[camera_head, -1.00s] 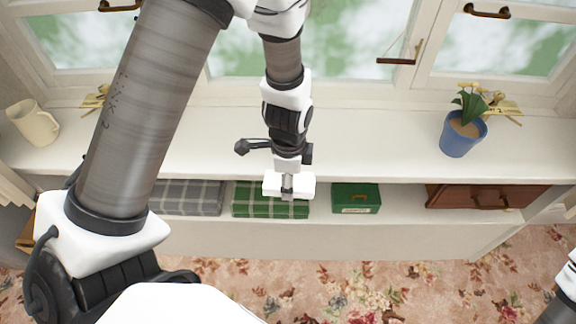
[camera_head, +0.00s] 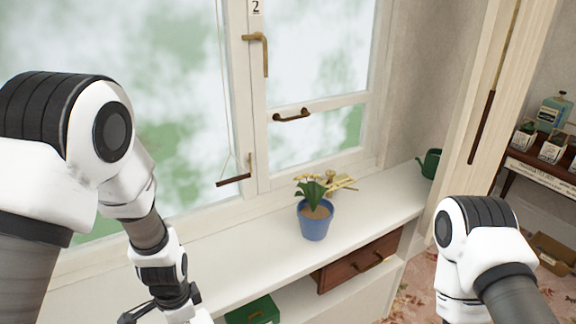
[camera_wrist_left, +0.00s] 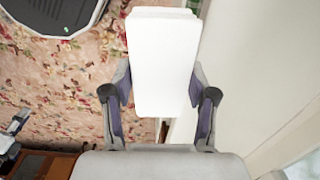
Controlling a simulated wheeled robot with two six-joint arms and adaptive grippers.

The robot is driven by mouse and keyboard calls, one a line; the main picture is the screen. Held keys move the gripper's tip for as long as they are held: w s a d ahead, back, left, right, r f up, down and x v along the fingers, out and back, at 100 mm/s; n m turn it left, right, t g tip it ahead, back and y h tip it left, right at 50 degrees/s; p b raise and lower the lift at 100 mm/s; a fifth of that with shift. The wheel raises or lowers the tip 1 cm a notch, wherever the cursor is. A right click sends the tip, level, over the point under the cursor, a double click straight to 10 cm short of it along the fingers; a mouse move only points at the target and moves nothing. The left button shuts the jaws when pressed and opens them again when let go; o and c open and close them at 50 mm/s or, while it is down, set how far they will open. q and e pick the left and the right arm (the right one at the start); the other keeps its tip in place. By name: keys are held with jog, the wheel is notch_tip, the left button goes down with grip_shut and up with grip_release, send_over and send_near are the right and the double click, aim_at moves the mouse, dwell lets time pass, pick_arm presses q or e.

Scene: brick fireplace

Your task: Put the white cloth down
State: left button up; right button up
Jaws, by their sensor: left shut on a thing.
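The white cloth (camera_wrist_left: 163,50) is a flat, folded white block in the left wrist view. My left gripper (camera_wrist_left: 160,90) is shut on it, with one finger at each side. The cloth hangs clear in the air beside the white sill unit, above the patterned carpet. In the head view my left arm comes down at the left, and its gripper and the cloth are cut off at the bottom edge. My right arm shows at the lower right of the head view, but its gripper is out of the picture.
The white window sill (camera_head: 240,257) holds a blue flowerpot (camera_head: 315,220) and a green watering can (camera_head: 429,163). Its bare left stretch is free. Below are a green box (camera_head: 254,312) and a brown drawer case (camera_head: 357,263). A dark shelf (camera_head: 543,170) with small boxes stands right.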

pick_arm(q)
jog(key=w+d+n, duration=0.1)
jog(key=n, duration=0.2)
jog(key=w+d+n, duration=0.1)
jog(key=w+n, duration=0.1)
jog(key=n, duration=0.2)
jog(key=w+n, duration=0.2)
jog(key=n, duration=0.1)
jog(key=shift+w+d+r+n, duration=0.25)
jog(key=shift+d+r+n, duration=0.05)
jog(key=shift+d+r, duration=0.1)
